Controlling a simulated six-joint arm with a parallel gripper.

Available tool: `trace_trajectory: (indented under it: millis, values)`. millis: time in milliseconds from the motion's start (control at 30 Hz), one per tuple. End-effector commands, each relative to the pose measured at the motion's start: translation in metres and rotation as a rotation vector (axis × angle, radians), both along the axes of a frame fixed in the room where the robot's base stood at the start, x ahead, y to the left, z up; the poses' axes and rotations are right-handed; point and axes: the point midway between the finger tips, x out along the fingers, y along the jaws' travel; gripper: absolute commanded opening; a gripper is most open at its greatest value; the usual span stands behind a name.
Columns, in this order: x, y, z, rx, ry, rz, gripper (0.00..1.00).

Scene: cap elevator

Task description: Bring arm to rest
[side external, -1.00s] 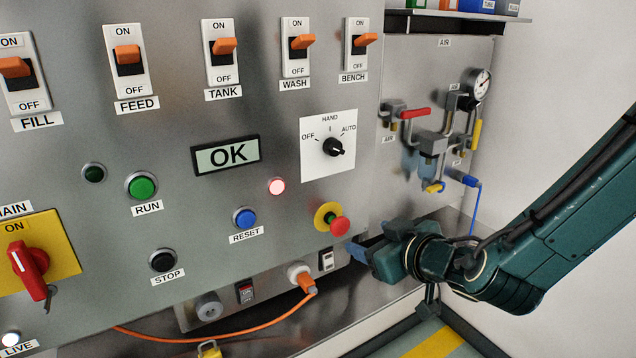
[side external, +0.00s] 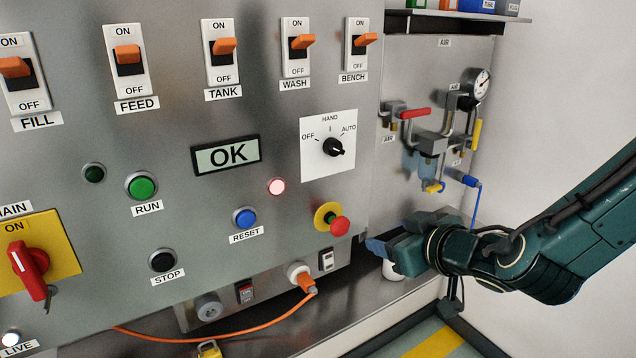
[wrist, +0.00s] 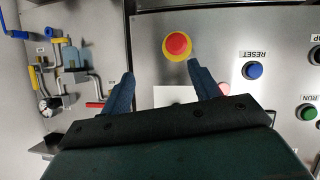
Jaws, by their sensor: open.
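My gripper (side external: 384,240) is open and empty in front of the lower right of the steel control panel (side external: 290,190), to the right of the red emergency stop button (side external: 340,225). It is apart from the panel. In the wrist view my gripper (wrist: 160,73) shows two dark blue fingers spread wide with nothing between them. The red button on its yellow collar (wrist: 177,45) appears beyond the fingertips there. The display (side external: 226,155) reads OK and a small lamp (side external: 277,186) glows pinkish white.
Air pipework with a red lever (side external: 416,113), gauge (side external: 482,84) and blue hose (side external: 476,200) is on the wall behind my gripper. A whitish object (side external: 393,271) stands partly hidden below it. An orange cable (side external: 225,335) runs along the bench ledge.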

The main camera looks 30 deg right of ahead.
Motion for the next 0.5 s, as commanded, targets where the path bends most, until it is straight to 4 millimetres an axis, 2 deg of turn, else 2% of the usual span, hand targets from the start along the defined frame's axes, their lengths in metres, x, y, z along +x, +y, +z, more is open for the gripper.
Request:
trace_trajectory:
  millis: [167, 300, 500]
  values:
    - [-0.011, -0.038, 0.009, 0.048, 0.086, -0.101, 0.62]
    - [-0.027, -0.065, 0.016, 0.093, 0.174, -0.164, 0.62]
    - [-0.058, -0.093, 0.026, 0.156, 0.297, -0.207, 0.62]
